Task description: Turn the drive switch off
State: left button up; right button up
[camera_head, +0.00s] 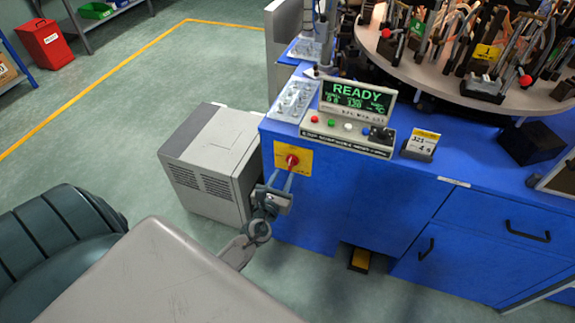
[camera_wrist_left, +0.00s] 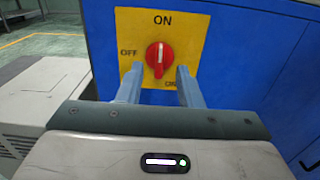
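The drive switch is a red rotary knob (camera_head: 292,161) on a yellow plate (camera_head: 304,150) at the left end of the blue cabinet's front. In the left wrist view the knob (camera_wrist_left: 159,56) shows a pale, nearly vertical line. The plate (camera_wrist_left: 190,25) reads ON above and OFF to the left; a small label at lower right is partly hidden by a finger. My left gripper (camera_head: 281,177) is open and empty, just below and in front of the knob. In the wrist view its fingertips (camera_wrist_left: 158,70) flank the knob's lower part; I cannot tell whether they touch it. My right gripper is not in view.
The blue cabinet (camera_head: 350,190) carries a lit READY display (camera_head: 358,95), a button panel (camera_head: 347,137) and a round turntable (camera_head: 440,60) with fixtures. A grey box unit (camera_head: 212,160) stands on the floor to the left. Open floor (camera_head: 120,120) lies beyond it.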

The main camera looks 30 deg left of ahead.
aim_at(289, 165)
pick_arm(q)
jog(key=shift+x, duration=2.3)
grip_shut()
